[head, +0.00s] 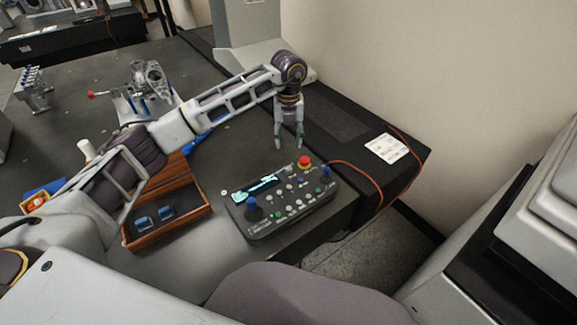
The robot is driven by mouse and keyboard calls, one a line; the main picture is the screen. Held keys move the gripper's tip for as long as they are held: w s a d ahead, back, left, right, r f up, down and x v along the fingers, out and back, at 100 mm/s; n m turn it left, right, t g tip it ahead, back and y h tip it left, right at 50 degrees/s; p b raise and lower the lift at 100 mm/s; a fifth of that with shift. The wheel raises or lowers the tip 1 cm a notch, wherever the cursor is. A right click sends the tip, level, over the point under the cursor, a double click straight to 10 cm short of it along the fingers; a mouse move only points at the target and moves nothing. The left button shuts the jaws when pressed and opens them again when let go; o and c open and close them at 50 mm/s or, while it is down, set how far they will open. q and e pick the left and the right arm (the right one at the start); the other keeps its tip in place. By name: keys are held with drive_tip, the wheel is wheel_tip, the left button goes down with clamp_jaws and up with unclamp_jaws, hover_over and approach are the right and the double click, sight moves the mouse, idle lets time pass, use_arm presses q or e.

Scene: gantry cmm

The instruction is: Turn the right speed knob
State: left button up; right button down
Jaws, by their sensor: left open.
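The dark control box (285,222) lies near the front right edge of the granite table. Labels are too small to read, so I cannot tell which control is the right speed knob. My left gripper (288,143) is open and empty, pointing down behind the box's far edge, apart from its controls. My right gripper is not in view.
A wooden case (135,241) with blue-topped pieces stands left of the box. A metal part in a fixture (145,90) stands farther back. An orange cable (360,170) runs right from the box. A black ledge with a white label (387,148) lies beyond.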

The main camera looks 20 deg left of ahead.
sight(289, 168)
use_arm(q)
wheel_tip(289, 168, down, 11)
drive_tip(key=shift+f, duration=1.05)
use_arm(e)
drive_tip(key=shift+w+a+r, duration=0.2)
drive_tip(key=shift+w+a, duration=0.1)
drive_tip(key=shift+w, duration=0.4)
use_arm(q)
drive_tip(key=shift+c, duration=0.2)
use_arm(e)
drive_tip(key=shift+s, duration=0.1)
use_arm(q)
clamp_jaws()
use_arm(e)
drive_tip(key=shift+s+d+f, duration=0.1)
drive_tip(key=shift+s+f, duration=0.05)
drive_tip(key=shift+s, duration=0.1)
